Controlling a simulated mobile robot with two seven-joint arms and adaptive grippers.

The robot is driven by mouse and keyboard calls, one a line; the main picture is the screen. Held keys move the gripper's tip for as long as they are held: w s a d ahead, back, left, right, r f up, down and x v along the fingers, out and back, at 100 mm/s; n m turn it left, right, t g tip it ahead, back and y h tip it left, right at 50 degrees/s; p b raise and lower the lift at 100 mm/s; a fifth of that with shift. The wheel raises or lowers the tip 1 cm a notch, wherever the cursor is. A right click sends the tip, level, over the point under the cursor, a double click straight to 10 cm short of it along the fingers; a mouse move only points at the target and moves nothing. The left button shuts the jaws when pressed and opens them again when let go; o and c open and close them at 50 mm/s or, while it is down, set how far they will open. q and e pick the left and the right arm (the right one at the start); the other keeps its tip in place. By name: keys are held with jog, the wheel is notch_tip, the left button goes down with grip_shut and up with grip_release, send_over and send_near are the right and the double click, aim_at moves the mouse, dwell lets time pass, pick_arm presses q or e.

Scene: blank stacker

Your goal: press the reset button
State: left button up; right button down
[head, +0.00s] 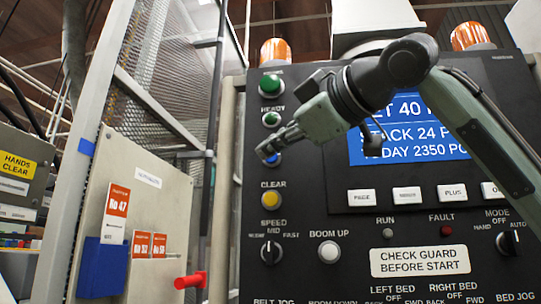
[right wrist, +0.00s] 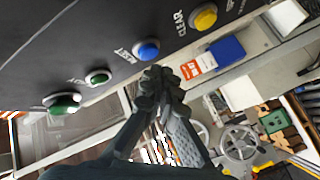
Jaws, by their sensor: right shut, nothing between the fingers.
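The blue reset button (right wrist: 147,50) sits on the black control panel with the label RESET beside it, between a green button and the yellow CLEAR button. In the head view the blue button (head: 273,161) is partly hidden behind my right gripper's fingertips. My right gripper (head: 265,150) is shut and empty, its fingers pointing left across the panel face. In the right wrist view the closed fingertips (right wrist: 160,78) lie just below the blue button in the picture. I cannot tell whether they touch it. My left gripper is not in view.
Close by are a large green button (head: 271,84), a smaller green one (right wrist: 98,77) and the yellow CLEAR button (head: 271,200). My right arm crosses the blue display (head: 400,150).

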dwell(0.3)
jog(key=shift+w+d+p, duration=0.1)
jog(key=shift+w+p, duration=0.25)
jog(key=shift+w, duration=0.1)
jog(key=shift+w+d+p, duration=0.1)
jog(key=shift+w+p, duration=0.25)
jog(key=shift+w, duration=0.1)
dwell(0.5)
jog(key=shift+s, duration=0.15)
dwell(0.3)
jog(key=shift+s+a, duration=0.2)
jog(key=shift+s, duration=0.5)
jog(key=s, duration=0.2)
jog(key=s+a, duration=0.1)
jog(key=s, duration=0.2)
jog(key=shift+b, duration=0.35)
